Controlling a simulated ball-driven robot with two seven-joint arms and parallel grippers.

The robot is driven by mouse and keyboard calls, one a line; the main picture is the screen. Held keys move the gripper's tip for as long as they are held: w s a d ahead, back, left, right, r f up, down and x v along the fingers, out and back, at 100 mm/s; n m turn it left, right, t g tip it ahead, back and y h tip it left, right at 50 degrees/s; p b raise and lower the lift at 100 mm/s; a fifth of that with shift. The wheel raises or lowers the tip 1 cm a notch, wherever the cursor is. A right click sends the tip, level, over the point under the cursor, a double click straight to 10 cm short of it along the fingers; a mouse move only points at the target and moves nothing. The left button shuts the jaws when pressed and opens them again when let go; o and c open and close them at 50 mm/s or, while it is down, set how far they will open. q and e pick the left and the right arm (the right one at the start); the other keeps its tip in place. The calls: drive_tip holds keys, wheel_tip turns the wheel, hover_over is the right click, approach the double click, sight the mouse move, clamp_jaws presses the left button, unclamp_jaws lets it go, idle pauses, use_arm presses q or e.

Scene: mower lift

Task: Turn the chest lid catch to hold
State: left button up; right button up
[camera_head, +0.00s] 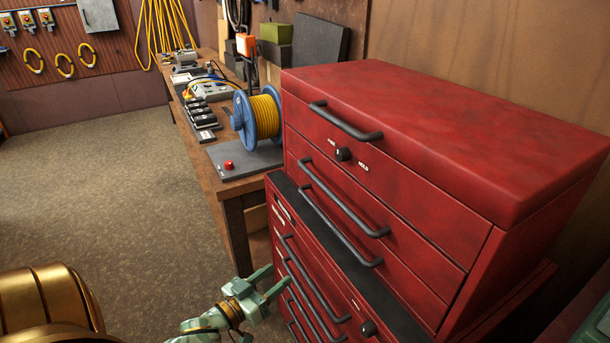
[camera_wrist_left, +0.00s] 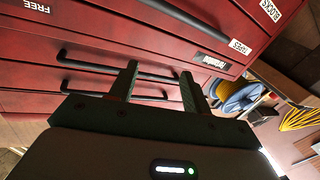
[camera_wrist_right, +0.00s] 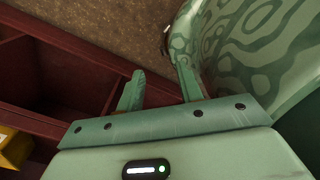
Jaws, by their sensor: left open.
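The red tool chest (camera_head: 440,130) stands on a red cabinet at the right of the head view. Its lid catch is a small dark knob (camera_head: 343,154) on the upper front, between two small white labels, the right one reading HOLD. The knob's exact pointing is too small to tell. My left gripper (camera_head: 275,279) is open and empty, low in front of the cabinet drawers, below and left of the catch and well apart from it. In the left wrist view, the gripper (camera_wrist_left: 159,70) faces red drawers with dark handles. My right gripper (camera_wrist_right: 160,67) is open and empty.
A similar dark knob (camera_head: 369,328) sits on the lower cabinet. Long dark handles, such as the lid handle (camera_head: 345,121), stick out from the fronts. A workbench (camera_head: 206,175) with a blue cable reel (camera_head: 243,120) stands left of the chest. The floor (camera_head: 110,180) at left is clear.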

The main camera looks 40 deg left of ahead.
sight(338, 158)
use_arm(q)
wheel_tip(338, 158, up, 21)
drive_tip(key=d+m+t+h+p, duration=0.1)
drive_tip(key=t+h+p, duration=0.3)
drive_tip(key=x, duration=1)
drive_tip(key=f+x, duration=0.1)
drive_tip(key=x, duration=0.4)
drive_tip(key=shift+w+d+r, duration=0.1)
drive_tip(key=shift+w+d, duration=0.2)
drive_tip(key=shift+w, duration=0.05)
drive_tip(key=shift+w+d+r, duration=0.15)
drive_tip(key=shift+w+r, duration=0.05)
drive_tip(key=shift+w, duration=0.25)
use_arm(e)
wheel_tip(338, 158, up, 6)
drive_tip(key=shift+w+a, duration=0.3)
drive_tip(key=shift+a, duration=0.05)
drive_tip(key=shift+r, duration=0.1)
use_arm(q)
drive_tip(key=c, duration=1)
